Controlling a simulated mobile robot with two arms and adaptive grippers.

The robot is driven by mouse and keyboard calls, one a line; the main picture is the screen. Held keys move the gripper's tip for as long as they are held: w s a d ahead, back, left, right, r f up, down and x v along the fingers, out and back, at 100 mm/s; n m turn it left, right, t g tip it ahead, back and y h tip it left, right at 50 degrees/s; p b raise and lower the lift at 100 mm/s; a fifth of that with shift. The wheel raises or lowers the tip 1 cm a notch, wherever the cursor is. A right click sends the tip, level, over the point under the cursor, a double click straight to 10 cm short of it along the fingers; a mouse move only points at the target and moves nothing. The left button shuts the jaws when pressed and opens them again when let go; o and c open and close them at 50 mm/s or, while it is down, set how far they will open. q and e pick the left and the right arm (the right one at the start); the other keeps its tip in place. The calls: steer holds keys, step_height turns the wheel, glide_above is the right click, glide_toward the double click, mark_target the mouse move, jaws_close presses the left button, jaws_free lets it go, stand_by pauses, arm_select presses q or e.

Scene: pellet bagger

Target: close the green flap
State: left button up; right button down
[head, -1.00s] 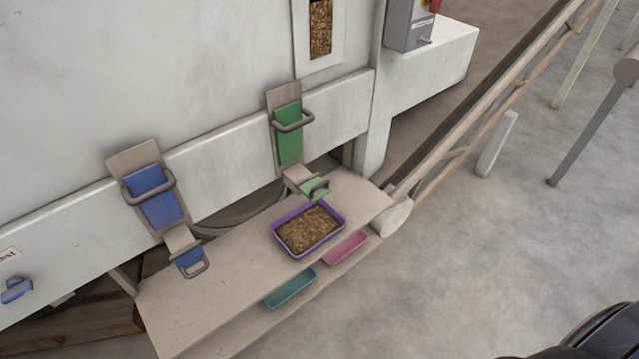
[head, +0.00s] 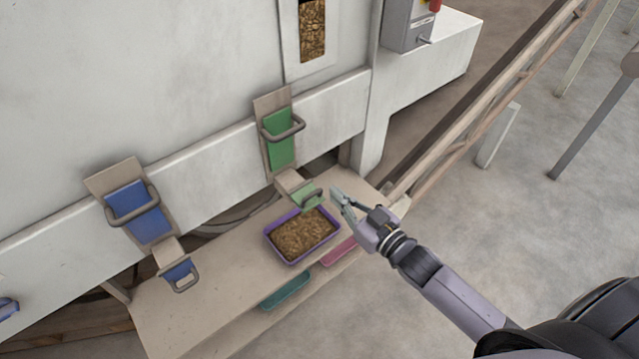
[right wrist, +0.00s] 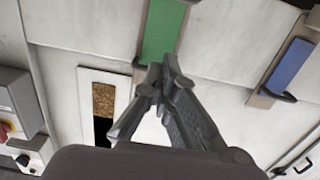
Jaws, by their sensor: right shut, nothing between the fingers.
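The green chute (head: 281,150) with a grey bar handle (head: 284,131) is on the white machine wall. At its lower end a light green flap (head: 305,197) with its own grey loop handle hangs out above the back of a purple tray. My right gripper (head: 338,195) is shut and empty, just right of the flap and apart from it in the head view. In the right wrist view, the shut fingertips (right wrist: 165,72) show in front of the green panel (right wrist: 162,30); the flap cannot be made out there. My left gripper is not in view.
The purple tray (head: 268,246) full of pellets stands on the bench (head: 190,310) below the flap. A pink tray (head: 339,252) and a teal tray (head: 287,291) sit lower at the front. A blue chute (head: 140,212) with a blue flap (head: 179,271) is to the left.

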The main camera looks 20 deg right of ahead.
steer(key=w+a+f+p, duration=0.2)
steer(key=w+f+p, duration=0.1)
steer(key=w, duration=0.4)
steer(key=shift+w+a+f, duration=0.15)
steer(key=shift+a+f, duration=0.2)
steer(key=shift+f, duration=0.25)
